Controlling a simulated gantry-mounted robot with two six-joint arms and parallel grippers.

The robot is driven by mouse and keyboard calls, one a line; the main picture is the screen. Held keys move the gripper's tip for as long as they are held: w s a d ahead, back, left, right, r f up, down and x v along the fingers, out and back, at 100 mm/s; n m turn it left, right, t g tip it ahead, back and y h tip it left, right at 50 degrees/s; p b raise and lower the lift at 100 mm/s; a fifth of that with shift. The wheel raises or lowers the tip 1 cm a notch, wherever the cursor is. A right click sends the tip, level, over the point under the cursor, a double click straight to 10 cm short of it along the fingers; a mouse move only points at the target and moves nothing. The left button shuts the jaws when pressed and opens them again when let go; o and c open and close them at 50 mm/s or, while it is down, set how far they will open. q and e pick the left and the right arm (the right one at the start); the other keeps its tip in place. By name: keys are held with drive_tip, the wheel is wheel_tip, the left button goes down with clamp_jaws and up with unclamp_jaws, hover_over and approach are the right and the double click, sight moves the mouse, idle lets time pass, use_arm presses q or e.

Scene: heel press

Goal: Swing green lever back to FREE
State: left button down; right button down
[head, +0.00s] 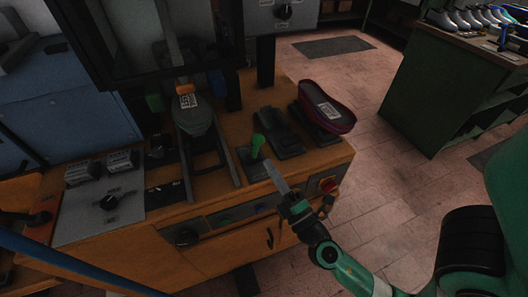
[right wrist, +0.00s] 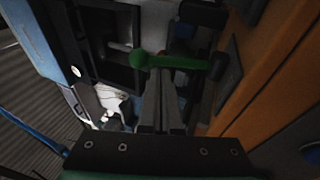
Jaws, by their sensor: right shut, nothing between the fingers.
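The green lever (head: 257,146) stands up from a dark base plate on the front right part of the orange machine bench. Its rounded knob end is up. In the right wrist view the lever (right wrist: 190,63) lies across the picture, with its knob at the left and its dark pivot at the right. My right gripper (head: 268,167) is shut and empty, just in front of and below the knob in the head view. In the right wrist view its fingertips (right wrist: 162,72) reach the lever's bar; I cannot tell whether they touch. No FREE marking is legible. My left gripper is not in view.
A red emergency button (head: 328,185) sits on the bench's front right corner. Dark blocks and a maroon shoe-shaped piece (head: 327,107) lie right of the lever. Two dark rails with a grey form (head: 192,115) stand left of it.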

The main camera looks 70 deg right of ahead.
sight(260, 139)
drive_tip(key=shift+p+x, duration=0.45)
drive_tip(key=shift+x, duration=1.4)
